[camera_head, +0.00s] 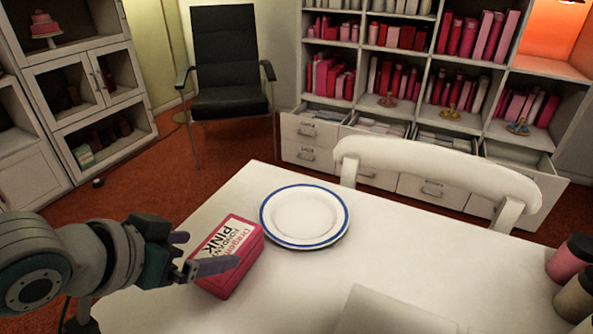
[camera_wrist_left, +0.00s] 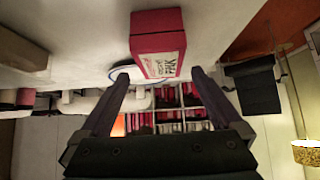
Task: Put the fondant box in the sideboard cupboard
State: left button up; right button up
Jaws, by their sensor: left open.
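The fondant box (camera_head: 229,256), pink with a white label reading "PINK", lies on the white table beside a plate. My left gripper (camera_head: 212,250) is at the box's near left side, its fingers spread and overlapping the box's edge in the head view. In the left wrist view the box (camera_wrist_left: 158,42) lies just beyond and between the open fingertips (camera_wrist_left: 160,76); I cannot tell whether they touch it. A white cabinet (camera_head: 108,134) with framed doors and an open lower compartment stands at the far left; I cannot tell if it is the sideboard. My right gripper is not in view.
A blue-rimmed plate (camera_head: 304,216) lies close right of the box. A white chair (camera_head: 437,175) stands behind the table, and a black armchair (camera_head: 227,70) stands near the cabinet. Drawers under the bookshelf (camera_head: 420,72) are open. Canisters (camera_head: 572,268) stand at the right edge.

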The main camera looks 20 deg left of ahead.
aim_at(220, 248)
pick_arm(q)
jog(key=shift+b+x, duration=0.3)
jog(key=shift+x, duration=0.85)
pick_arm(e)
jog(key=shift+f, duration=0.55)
pick_arm(q)
jog(key=b+x, duration=0.2)
jog(key=x, duration=0.2)
jog(key=shift+f, duration=0.4)
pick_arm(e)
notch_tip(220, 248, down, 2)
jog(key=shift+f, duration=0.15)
pick_arm(q)
jog(key=shift+w+f+b, duration=0.2)
jog(key=shift+w+b, duration=0.1)
jog(key=shift+w, duration=0.05)
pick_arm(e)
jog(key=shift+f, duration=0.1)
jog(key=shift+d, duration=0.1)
pick_arm(q)
jog(key=c, duration=1.3)
jog(key=shift+c, duration=0.9)
jog(key=shift+r, duration=0.15)
